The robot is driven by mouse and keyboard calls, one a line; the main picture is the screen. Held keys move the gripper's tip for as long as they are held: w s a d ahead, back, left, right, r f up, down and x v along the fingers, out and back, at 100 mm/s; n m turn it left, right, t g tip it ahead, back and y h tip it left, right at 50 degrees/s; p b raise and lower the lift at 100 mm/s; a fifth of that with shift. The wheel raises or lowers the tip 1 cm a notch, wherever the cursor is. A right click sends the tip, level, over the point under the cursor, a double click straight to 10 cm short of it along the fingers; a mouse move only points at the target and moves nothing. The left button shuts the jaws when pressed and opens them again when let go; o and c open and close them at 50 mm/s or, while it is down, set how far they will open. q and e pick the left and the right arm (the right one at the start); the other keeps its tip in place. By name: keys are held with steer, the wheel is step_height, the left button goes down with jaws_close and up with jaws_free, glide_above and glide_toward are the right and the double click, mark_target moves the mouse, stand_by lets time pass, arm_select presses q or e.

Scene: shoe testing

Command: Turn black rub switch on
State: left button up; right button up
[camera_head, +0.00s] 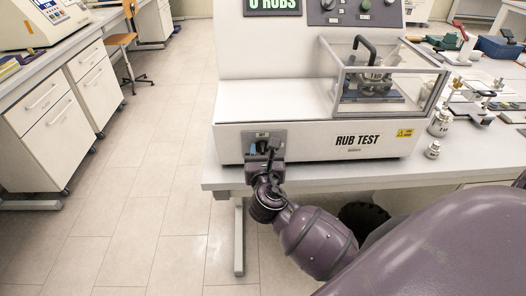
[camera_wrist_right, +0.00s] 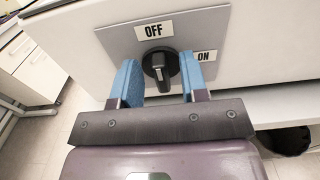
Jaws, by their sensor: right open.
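The black rub switch (camera_wrist_right: 158,70) is a rotary knob on a grey plate (camera_wrist_right: 115,42) at the front left of the rub test machine (camera_head: 232,98). In the right wrist view its pointer is close to upright, below the OFF label (camera_wrist_right: 153,31); the ON label (camera_wrist_right: 205,56) is to its right. My right gripper (camera_wrist_right: 162,80) is open, with one blue finger on each side of the knob and visible gaps between. In the head view my right gripper (camera_head: 264,160) is at the switch plate and hides most of the knob. My left gripper is not in view.
The machine stands on a white table (camera_head: 225,180). A clear box (camera_head: 385,80) covers a rubbing mechanism on its right. Metal weights (camera_head: 433,150) and several tools lie at the right. A chair (camera_head: 122,40) and drawers (camera_head: 40,110) are at the left, with open floor between.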

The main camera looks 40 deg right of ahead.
steer(key=c, duration=0.7)
jaws_close()
